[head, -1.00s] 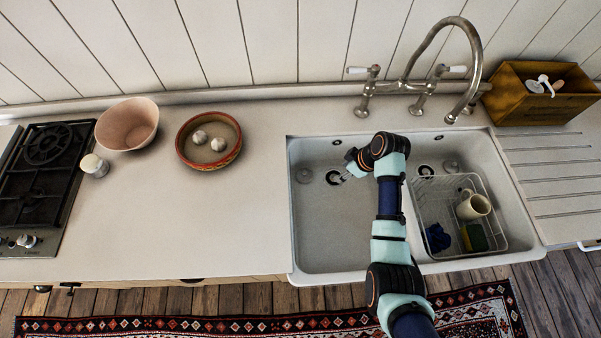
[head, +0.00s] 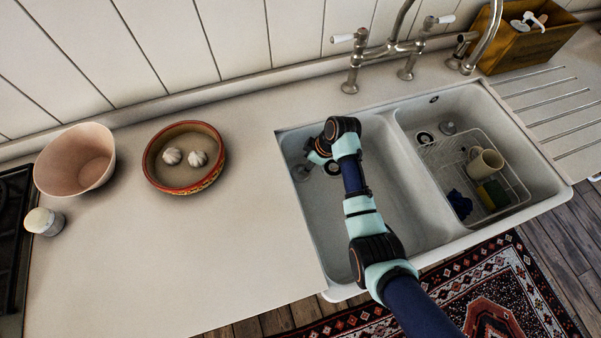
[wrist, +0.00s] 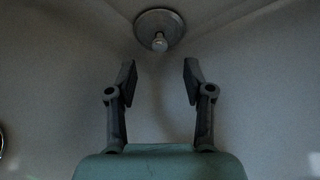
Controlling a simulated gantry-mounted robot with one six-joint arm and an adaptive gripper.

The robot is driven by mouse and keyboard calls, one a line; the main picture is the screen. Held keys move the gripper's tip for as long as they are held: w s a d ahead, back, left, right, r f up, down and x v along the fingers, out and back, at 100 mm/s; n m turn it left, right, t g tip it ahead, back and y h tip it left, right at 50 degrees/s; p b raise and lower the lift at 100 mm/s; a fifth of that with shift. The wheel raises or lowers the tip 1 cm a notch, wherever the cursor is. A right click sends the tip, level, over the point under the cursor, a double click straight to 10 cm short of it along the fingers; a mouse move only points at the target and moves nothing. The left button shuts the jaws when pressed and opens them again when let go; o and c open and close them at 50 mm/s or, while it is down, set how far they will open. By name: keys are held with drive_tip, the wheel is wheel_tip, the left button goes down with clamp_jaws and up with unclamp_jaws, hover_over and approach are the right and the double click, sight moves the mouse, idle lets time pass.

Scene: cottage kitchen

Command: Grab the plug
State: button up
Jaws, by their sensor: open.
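The plug (wrist: 159,30) is a round grey metal disc with a small upright knob at its middle. In the head view, the plug (head: 302,171) lies at the left end of the left sink basin (head: 375,210). My gripper (wrist: 160,78) is open and empty in the wrist view. Its two fingers are spread wide, and the plug shows beyond the fingertips, roughly centred between them and apart from them. In the head view, my gripper (head: 311,160) is down inside the left basin, close to the plug, partly covered by my wrist.
A dark drain hole (head: 333,168) lies right of the plug. The right basin holds a wire rack (head: 510,178) with a mug (head: 485,163), a sponge and a blue cloth, plus another plug (head: 448,128). Taps (head: 388,48) stand behind. Basin walls surround my gripper.

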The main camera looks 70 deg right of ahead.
drive_tip(key=b+x, duration=0.1)
drive_tip(key=x, duration=0.1)
drive_tip(key=b+x, duration=0.1)
drive_tip(key=x, duration=0.2)
drive_tip(key=shift+s+f, duration=0.1)
drive_tip(key=shift+f, duration=0.3)
clamp_jaws()
